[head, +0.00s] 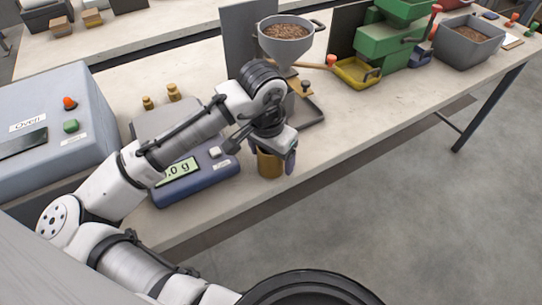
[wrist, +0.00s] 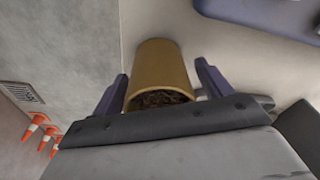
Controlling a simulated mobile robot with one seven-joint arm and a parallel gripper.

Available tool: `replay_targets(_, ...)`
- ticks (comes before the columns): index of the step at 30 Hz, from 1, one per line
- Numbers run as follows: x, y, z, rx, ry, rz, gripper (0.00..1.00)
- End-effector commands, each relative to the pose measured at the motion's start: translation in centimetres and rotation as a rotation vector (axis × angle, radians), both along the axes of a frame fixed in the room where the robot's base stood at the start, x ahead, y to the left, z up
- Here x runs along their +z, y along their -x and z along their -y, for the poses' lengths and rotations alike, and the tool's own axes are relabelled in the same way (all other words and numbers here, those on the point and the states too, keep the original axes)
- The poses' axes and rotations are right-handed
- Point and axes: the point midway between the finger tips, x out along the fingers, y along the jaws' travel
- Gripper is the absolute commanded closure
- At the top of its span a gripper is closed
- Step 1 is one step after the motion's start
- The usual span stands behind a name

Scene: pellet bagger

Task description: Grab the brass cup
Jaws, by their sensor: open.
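The brass cup (head: 269,165) stands on the light bench near its front edge, just right of the blue scale. In the wrist view the cup (wrist: 163,70) is upright as seen from above at an angle, with dark brown contents in its mouth. My gripper (head: 274,158) is open, with its purple fingers on either side of the cup. In the wrist view the fingers of my gripper (wrist: 162,85) flank the cup, with a visible gap on each side. Part of the cup's rim is hidden behind my gripper's body.
The blue scale (head: 215,175) with a display stands left of the cup. A grey hopper (head: 291,50) of pellets is behind it, with two small brass weights (head: 172,92) further left. A grey oven box (head: 45,120) is at far left. Orange cones (wrist: 38,121) stand on the floor.

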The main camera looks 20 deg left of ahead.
Motion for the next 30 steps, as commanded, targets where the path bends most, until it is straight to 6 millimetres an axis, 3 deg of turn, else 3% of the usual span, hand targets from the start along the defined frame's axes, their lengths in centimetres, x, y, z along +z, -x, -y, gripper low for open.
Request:
replay_targets(7, -0.2, -0.02, 0.04, 0.0, 0.001, 0.001, 0.24)
replay_targets(18, -0.17, -0.02, 0.03, 0.0, 0.001, 0.0, 0.72)
replay_targets(30, 0.73, -0.06, 0.01, 0.0, 0.0, 0.001, 0.72)
